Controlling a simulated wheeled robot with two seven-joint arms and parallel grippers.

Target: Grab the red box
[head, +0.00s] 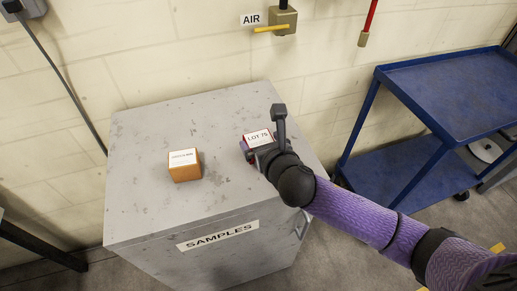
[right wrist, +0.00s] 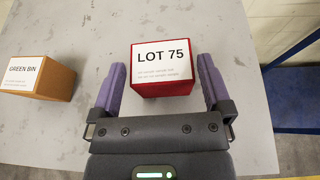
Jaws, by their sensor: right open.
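The red box (right wrist: 162,90) has a white top label reading LOT 75 and sits on the grey cabinet. In the head view the red box (head: 257,138) is partly hidden by my right gripper (head: 250,155). In the right wrist view my right gripper (right wrist: 163,88) is open. Its two purple fingers stand on the left and right of the red box, with a visible gap on each side. My left gripper is in neither view.
An orange box (head: 185,166), labelled GREEN BIN in the right wrist view (right wrist: 38,78), sits left of the red box. The grey cabinet (head: 140,205) carries a SAMPLES label. A blue cart (head: 450,90) stands at the right. The wall is behind.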

